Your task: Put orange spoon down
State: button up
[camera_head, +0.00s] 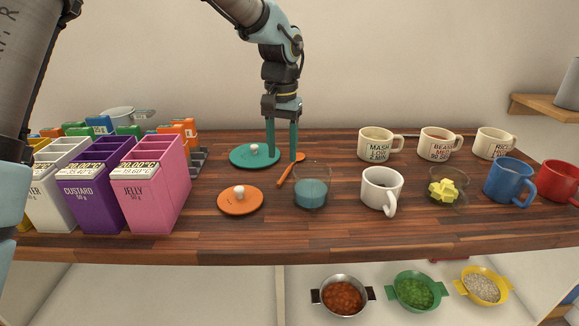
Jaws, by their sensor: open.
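The orange spoon (290,171) lies tilted on the wooden counter, its handle end up near my gripper and its lower end beside a glass bowl of teal liquid. My gripper (282,158) points straight down above the counter, with its two teal fingers apart. The right fingertip is close to the spoon's upper end; I cannot tell whether they touch. The left fingertip is by the teal lid (243,158). Nothing shows between the fingers.
The glass bowl (313,188) and an orange lid (240,203) stand in front. A white mug (380,190) is right of them. Labelled boxes (150,190) crowd the left, and several mugs line the right. Bare counter (330,150) lies behind the bowl.

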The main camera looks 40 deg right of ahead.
aim_at(283, 176)
jog(key=shift+s+f+p, duration=0.15)
jog(key=shift+f+p, duration=0.75)
jog(key=shift+f, duration=2)
grip_shut()
